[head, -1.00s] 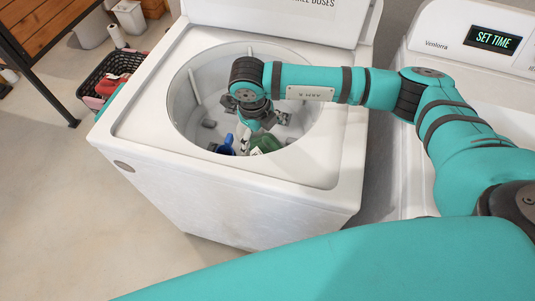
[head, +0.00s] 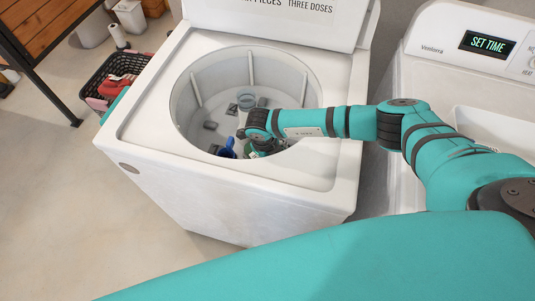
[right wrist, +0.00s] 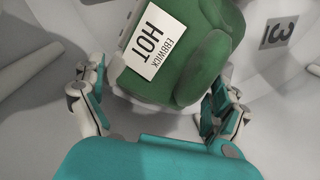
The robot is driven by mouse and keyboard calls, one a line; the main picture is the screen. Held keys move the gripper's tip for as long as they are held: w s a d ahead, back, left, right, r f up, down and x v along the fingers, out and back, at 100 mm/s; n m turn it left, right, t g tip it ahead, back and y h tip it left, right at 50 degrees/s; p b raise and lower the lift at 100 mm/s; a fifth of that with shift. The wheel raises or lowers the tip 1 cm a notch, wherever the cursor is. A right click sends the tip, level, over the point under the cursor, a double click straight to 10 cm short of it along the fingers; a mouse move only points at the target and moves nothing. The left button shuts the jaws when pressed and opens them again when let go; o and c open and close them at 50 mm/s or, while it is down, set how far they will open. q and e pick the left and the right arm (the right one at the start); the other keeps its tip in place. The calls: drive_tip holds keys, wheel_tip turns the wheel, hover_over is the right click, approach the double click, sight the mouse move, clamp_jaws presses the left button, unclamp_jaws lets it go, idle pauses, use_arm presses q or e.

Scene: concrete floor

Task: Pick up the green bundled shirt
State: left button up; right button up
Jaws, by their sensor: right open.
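The green bundled shirt (right wrist: 188,75) fills the upper middle of the right wrist view, with a white tag reading "HOT" on it. In the head view only a small green part of it (head: 251,154) shows at the near side of the washer drum, under my wrist. My right gripper (right wrist: 157,88) is open, with one finger on each side of the bundle's near end. I cannot tell whether the fingers touch it. In the head view the gripper is mostly hidden by the wrist. My left gripper is not in view.
The white top-load washer (head: 130,123) is open, and its round rim surrounds my right forearm. A blue item (head: 227,148) lies in the drum left of the shirt. A second white machine (head: 425,75) stands at the right. A black basket (head: 103,88) stands at the left.

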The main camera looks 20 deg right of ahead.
drive_tip(key=c, duration=1.2)
drive_tip(key=shift+r, duration=0.1)
